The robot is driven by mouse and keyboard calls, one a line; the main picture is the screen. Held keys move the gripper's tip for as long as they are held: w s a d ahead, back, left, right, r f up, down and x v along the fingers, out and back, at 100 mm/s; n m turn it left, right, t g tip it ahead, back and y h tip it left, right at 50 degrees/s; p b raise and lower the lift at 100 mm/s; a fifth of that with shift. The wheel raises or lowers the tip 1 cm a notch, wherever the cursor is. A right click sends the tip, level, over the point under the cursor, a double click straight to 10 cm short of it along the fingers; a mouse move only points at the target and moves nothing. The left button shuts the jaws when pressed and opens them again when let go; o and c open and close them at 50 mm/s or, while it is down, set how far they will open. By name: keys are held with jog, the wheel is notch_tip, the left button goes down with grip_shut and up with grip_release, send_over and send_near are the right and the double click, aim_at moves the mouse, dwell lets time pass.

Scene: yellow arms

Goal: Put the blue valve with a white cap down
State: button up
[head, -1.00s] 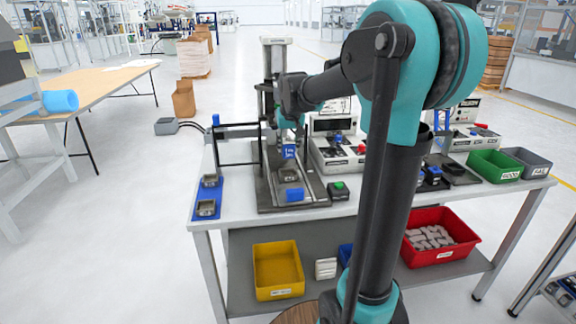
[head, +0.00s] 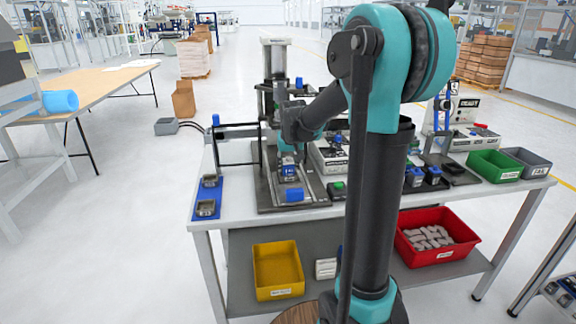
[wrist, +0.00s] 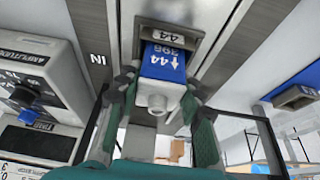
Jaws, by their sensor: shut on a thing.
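The blue valve with a white cap (wrist: 164,62) is between the two fingers of my gripper (wrist: 158,92) in the wrist view. Its printed blue face and white round cap show. My arm hides part of the bench.
A blue plate with grey nests (head: 207,208) is at left. A black tray with blue valves (head: 428,187) and green (head: 493,165) and grey bins (head: 530,160) are at right.

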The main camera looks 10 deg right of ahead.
jog(key=o, duration=1.2)
jog(key=v, duration=1.2)
jog(key=shift+r, duration=0.1)
